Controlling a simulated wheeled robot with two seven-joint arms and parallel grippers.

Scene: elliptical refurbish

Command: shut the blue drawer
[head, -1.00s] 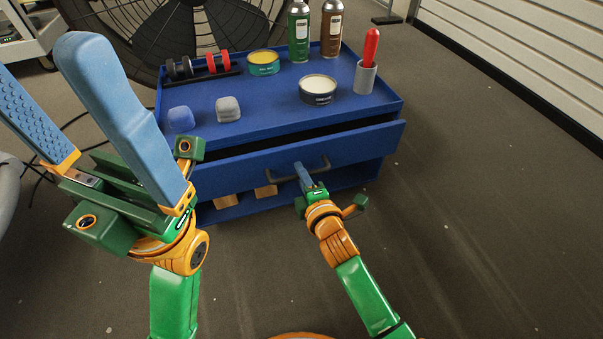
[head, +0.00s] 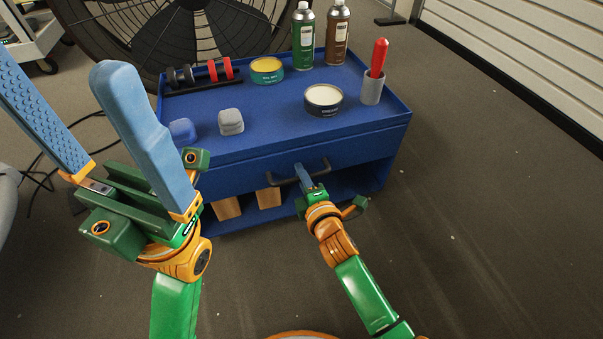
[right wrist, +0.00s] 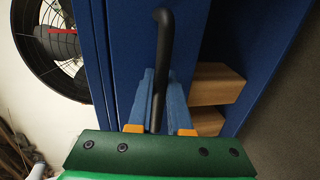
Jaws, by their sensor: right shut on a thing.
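The blue drawer (head: 250,178) is in the upper part of a blue cart (head: 270,118). Its front now sits flush or nearly flush under the cart top, with no dark gap seen above it. Its dark bar handle (head: 285,180) also shows in the right wrist view (right wrist: 163,55). My right gripper (head: 302,172) is shut on the handle, with the bar between its blue fingers in the right wrist view (right wrist: 158,100). My left gripper (head: 95,120) is raised at the left, near the camera, its two long blue fingers wide apart and empty.
On the cart top stand a green spray can (head: 303,40), a brown one (head: 337,35), two tins, a grey cup (head: 372,88) with a red-handled tool, and small blocks. Wooden blocks (head: 228,208) lie on the lower shelf. A big fan (head: 150,35) stands behind. The floor at right is clear.

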